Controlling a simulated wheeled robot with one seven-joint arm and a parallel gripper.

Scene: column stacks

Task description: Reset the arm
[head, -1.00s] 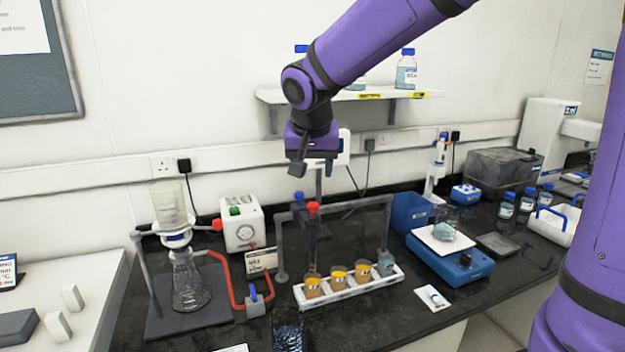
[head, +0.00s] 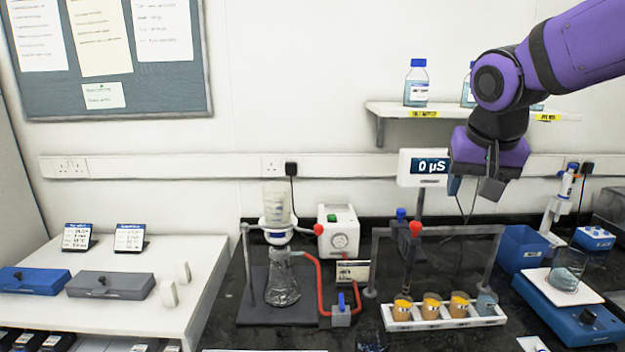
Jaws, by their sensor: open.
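My gripper (head: 474,187) hangs from the purple arm at the right of the head view. Its two dark fingers point down and stand apart, with nothing seen between them. It is in the air, in front of the wall and above the black bench (head: 215,338), to the right of a meter display (head: 422,167) reading "0 µS". The upper arm reaches in from the top right corner.
Below the gripper stand a grey frame (head: 447,231) and a white rack (head: 450,324) with several cups. A flask (head: 283,284) with red tubing is at centre. A stirrer (head: 570,308) with a beaker is at right. A shelf (head: 392,109) holds bottles.

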